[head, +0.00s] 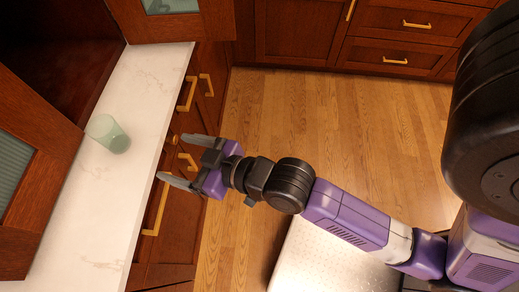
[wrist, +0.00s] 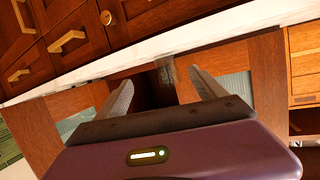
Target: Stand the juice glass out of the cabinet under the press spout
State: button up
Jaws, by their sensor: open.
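The juice glass (head: 108,133), pale green and see-through, is on the white marble counter in front of the open cabinet (head: 58,58). It looks tilted in the head view, likely from the steep camera angle. My gripper (head: 172,157) is open and empty by the counter's front edge, to the right of the glass and apart from it, with its fingers pointing toward the counter. In the wrist view, a faint see-through shape that looks like the glass (wrist: 167,71) shows between the fingertips, farther off. The press and its spout are not in view.
Open cabinet doors with glass panes stand at the left (head: 30,190) and top (head: 185,20), on either side of the glass. Drawers with brass handles (head: 187,93) line the counter front below my gripper. The counter (head: 85,220) nearer the bottom is clear. Wood floor (head: 320,115) is open at centre.

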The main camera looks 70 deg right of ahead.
jog(key=f+v, duration=0.2)
jog(key=v, duration=0.8)
jog(key=s+f+v, duration=0.1)
jog(key=f+v, duration=0.1)
jog(key=v, duration=0.8)
jog(key=shift+s+d+f+h, duration=0.3)
jog(key=shift+s+d, duration=0.1)
jog(key=shift+s, duration=0.05)
jog(key=shift+o, duration=0.3)
jog(key=shift+s+r, duration=0.2)
jog(key=shift+s, duration=0.15)
